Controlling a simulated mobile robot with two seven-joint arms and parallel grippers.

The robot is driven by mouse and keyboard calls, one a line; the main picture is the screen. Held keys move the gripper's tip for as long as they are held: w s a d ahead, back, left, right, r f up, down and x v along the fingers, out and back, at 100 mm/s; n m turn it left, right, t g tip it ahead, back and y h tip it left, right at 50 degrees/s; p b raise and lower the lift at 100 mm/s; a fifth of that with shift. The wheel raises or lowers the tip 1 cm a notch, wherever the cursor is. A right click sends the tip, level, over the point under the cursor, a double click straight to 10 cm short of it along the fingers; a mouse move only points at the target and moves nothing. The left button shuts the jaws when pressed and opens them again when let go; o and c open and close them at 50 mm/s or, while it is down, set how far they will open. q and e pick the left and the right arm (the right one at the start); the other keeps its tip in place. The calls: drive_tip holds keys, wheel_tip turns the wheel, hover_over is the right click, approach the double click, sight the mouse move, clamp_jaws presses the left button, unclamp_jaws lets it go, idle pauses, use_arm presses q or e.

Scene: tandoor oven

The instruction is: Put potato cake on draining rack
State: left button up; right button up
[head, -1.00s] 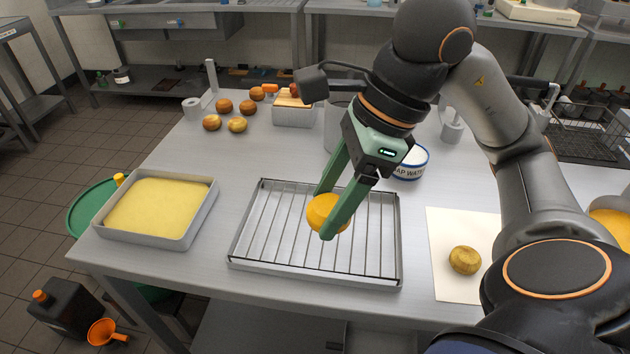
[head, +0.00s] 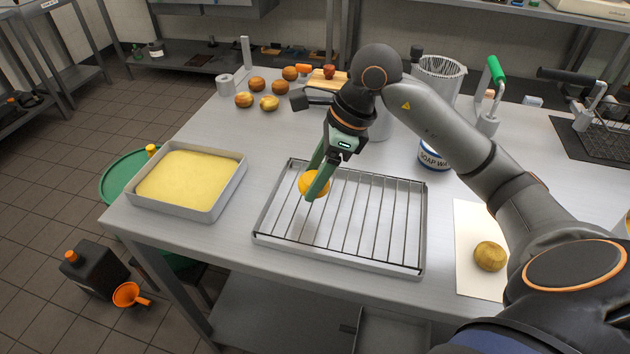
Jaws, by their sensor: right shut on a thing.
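My right gripper (head: 315,176) is shut on a yellow-orange potato cake (head: 311,185). It holds the cake over the back left part of the draining rack (head: 375,225), a wire grid set in a shallow metal tray. I cannot tell whether the cake touches the wires. The rest of the rack is empty. A second, browner potato cake (head: 490,256) lies on a white sheet (head: 478,222) to the right of the rack. My left gripper is not in view.
A tray of yellow batter (head: 241,183) stands left of the rack. Several round brown items (head: 257,84) lie at the back left. A soap water tub (head: 434,157) stands behind the rack, on the right. The table between batter tray and rack is clear.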

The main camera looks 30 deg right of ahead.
drive_tip(key=shift+f, duration=0.95)
drive_tip(key=shift+f, duration=0.1)
drive_tip(key=shift+f+b, duration=0.15)
drive_tip(key=shift+b, duration=0.15)
drive_tip(key=o, duration=1.4)
drive_tip(key=shift+c, duration=0.2)
drive_tip(key=shift+d+r+p, duration=0.1)
drive_tip(key=shift+r+p, duration=0.25)
drive_tip(key=shift+r, duration=0.15)
drive_tip(key=v, duration=1.1)
drive_tip(key=shift+s+r, duration=0.2)
drive_tip(key=shift+s, duration=0.05)
drive_tip(key=shift+d, duration=0.1)
